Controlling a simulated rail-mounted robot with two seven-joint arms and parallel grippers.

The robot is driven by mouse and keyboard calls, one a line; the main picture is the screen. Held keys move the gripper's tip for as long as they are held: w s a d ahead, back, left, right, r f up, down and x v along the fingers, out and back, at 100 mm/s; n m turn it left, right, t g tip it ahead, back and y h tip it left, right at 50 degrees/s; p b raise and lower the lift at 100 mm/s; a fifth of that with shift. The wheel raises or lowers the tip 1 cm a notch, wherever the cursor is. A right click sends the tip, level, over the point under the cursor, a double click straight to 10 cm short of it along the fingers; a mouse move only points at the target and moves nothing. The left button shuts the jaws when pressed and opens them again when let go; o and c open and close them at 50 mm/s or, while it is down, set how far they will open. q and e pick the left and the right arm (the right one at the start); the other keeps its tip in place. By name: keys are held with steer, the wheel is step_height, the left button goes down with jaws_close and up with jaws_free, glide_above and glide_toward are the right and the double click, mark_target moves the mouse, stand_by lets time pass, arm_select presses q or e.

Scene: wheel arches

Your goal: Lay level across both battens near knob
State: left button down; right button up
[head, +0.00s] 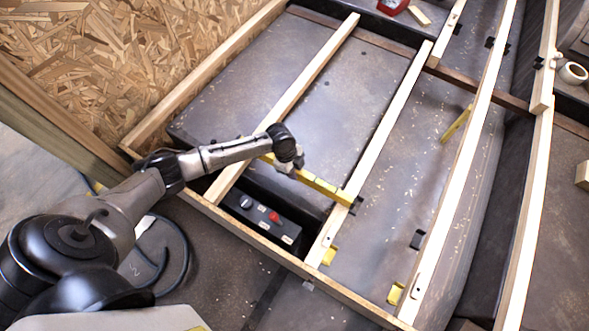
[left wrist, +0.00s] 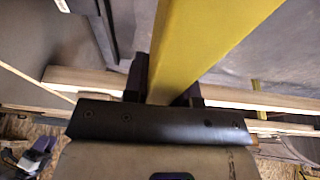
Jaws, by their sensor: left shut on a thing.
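The yellow level (head: 322,186) runs between two long pale battens; it also shows in the left wrist view (left wrist: 210,40). My left gripper (head: 287,166) is shut on the level, toward its left part. The level's right end meets or overhangs the right batten (head: 385,125) in the picture. Its left part is near the left batten (head: 308,72), partly hidden by my arm. I cannot tell whether it touches either batten. My right gripper is not in view.
Wooden rails frame the dark panels, with an OSB wall (head: 110,60) at the left. A second yellow piece (head: 456,124) leans by a batten farther right. A roll of tape (head: 573,73) lies at the far right. A dark cable (head: 165,262) loops on the floor.

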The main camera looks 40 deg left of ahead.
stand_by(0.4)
arm_select(q)
steer(key=c, duration=0.8)
jaws_free()
steer(key=shift+c, duration=0.2)
steer(key=p+v, duration=0.6)
steer(key=v, duration=0.6)
steer(key=shift+r, duration=0.1)
steer(key=shift+p+v, duration=0.55)
steer(key=shift+v, duration=0.25)
